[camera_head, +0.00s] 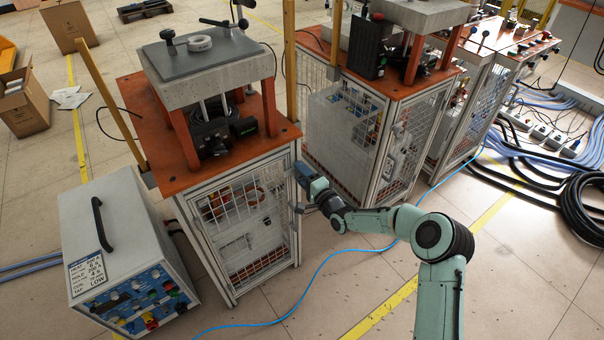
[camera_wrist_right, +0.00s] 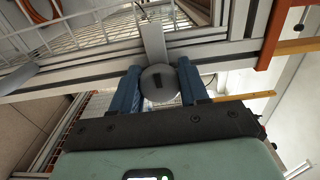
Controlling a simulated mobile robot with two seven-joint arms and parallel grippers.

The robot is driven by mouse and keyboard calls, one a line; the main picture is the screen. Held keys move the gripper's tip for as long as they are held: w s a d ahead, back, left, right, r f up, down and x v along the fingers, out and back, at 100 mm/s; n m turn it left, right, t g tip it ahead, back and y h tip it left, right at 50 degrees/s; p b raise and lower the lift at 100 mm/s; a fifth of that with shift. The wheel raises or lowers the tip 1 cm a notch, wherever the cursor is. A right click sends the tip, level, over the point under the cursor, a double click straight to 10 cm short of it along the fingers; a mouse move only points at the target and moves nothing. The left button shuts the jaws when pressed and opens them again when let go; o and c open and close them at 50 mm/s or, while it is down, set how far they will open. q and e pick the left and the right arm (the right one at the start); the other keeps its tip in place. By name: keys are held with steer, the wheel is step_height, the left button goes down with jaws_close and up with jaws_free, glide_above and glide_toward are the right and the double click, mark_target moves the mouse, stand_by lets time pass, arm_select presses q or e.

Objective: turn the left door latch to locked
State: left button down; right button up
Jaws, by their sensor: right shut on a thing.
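The left cabinet (camera_head: 180,205) has a mesh door (camera_head: 240,225) in its front, and the door looks closed. My right gripper (camera_head: 303,183) is at the upper right edge of this door. In the right wrist view its two blue fingers (camera_wrist_right: 160,88) are closed on the sides of the round grey latch (camera_wrist_right: 158,84). The latch has a dark slot on its face, and a flat light plate lies behind it on the frame. In the head view the gripper hides the latch. My left gripper does not show.
A grey power unit (camera_head: 115,235) with a black handle stands left of the cabinet. A second caged cabinet (camera_head: 345,140) stands close on the right. A blue cable (camera_head: 325,262) crosses the floor below my arm. Black hoses (camera_head: 570,200) lie at far right. Front floor is mostly clear.

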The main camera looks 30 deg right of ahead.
stand_by(0.3)
steer(key=shift+f, duration=0.1)
steer(key=o, duration=1)
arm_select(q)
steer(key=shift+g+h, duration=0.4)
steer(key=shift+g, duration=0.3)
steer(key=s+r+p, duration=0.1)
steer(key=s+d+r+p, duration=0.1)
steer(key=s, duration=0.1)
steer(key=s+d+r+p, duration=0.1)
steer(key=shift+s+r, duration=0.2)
arm_select(e)
steer(key=s, duration=0.9)
steer(key=s+d, duration=0.1)
steer(key=s, duration=0.3)
steer(key=shift+s, duration=0.2)
